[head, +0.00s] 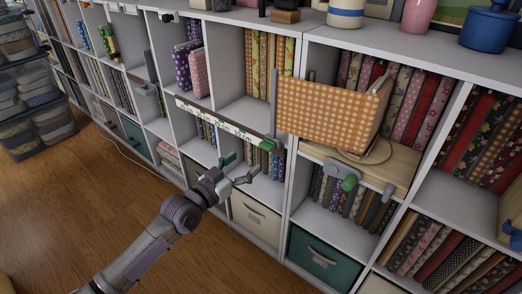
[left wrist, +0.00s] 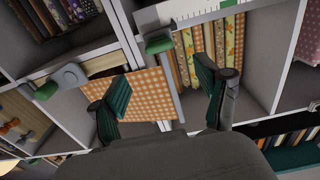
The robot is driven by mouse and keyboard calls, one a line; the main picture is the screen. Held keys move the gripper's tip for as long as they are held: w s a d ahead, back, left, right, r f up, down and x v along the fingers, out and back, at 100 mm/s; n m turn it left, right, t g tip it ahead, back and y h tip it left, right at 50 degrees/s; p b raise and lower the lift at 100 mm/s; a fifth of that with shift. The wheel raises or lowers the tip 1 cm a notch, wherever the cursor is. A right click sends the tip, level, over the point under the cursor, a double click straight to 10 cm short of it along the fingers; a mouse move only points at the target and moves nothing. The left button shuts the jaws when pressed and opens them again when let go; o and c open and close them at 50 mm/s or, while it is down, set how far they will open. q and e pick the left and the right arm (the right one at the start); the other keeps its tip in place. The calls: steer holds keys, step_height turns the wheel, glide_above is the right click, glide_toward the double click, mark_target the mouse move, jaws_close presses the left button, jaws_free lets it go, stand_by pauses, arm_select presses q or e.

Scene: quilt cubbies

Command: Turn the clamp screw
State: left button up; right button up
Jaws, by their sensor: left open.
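My left gripper (head: 237,170) is open and empty in front of the shelf; its two teal finger pads also show in the left wrist view (left wrist: 163,86). A grey clamp with a green handle (head: 269,144) stands at the left edge of an orange checked panel (head: 330,112). That green handle (left wrist: 158,45) lies beyond and between my fingers in the left wrist view, apart from them. A second clamp with a green handle (head: 349,183) is at a wooden board (head: 375,165) below the panel; it also shows in the left wrist view (left wrist: 46,91). My right gripper is not in view.
A white marked strip (head: 213,117) runs across the cubbies left of the clamp. Cubbies hold upright fabric rolls (head: 415,105), a beige bin (head: 256,215) and a teal bin (head: 318,256). Clear tubs (head: 38,110) stand at the far left. The wooden floor (head: 75,190) is open.

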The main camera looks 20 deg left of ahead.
mark_target(264, 147)
arm_select(q)
steer(key=b+x, duration=0.1)
steer(key=x, duration=0.7)
steer(key=shift+f, duration=0.15)
steer(key=shift+w+d, duration=0.25)
steer(key=shift+w, duration=0.35)
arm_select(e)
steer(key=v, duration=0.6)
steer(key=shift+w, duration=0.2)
arm_select(q)
steer(key=c, duration=1.2)
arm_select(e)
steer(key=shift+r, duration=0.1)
